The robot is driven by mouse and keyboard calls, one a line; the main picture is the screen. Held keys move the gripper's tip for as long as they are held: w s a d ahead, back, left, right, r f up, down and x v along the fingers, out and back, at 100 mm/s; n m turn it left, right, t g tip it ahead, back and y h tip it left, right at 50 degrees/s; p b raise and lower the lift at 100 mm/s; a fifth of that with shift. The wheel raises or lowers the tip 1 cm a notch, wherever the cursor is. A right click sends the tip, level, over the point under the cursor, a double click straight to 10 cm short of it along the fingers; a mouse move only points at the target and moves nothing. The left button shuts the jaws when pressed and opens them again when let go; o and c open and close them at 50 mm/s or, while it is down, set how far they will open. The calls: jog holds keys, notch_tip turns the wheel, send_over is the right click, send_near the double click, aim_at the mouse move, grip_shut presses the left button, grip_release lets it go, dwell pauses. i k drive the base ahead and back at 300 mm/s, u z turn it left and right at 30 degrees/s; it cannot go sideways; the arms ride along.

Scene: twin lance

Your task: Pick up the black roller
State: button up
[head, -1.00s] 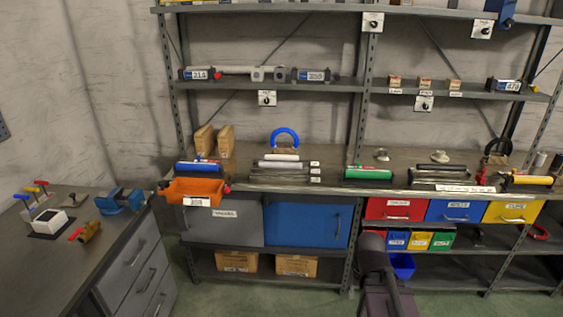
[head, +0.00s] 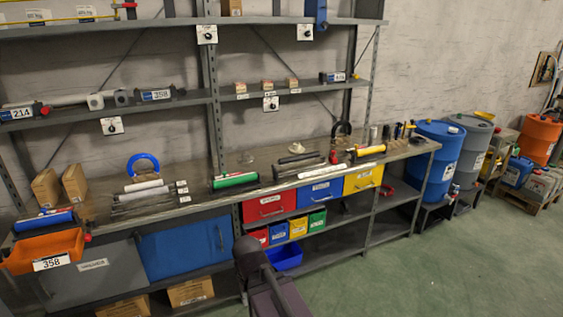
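A dark, bar-shaped piece (head: 298,158) lies on the long bench top, right of the green roller (head: 235,180). It looks like the black roller, but it is too small to be sure. A yellow-and-black roller (head: 367,151) lies further right, and a blue roller (head: 43,221) lies at the far left. Part of my own dark arm shows at the bottom middle. I see no gripper fingers, and nothing of mine is near the rollers.
The bench (head: 200,203) has red, blue and yellow drawers and small bins below. An orange bin (head: 42,251) juts out at its left front. Loose bars and a blue ring (head: 143,163) are on top. Blue and grey drums (head: 440,150) stand right. Green floor (head: 450,260) is open at the lower right.

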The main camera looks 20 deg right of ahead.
aim_at(313, 154)
jog(key=z, duration=0.45)
jog(key=i, duration=1.8)
jog(key=z, duration=0.65)
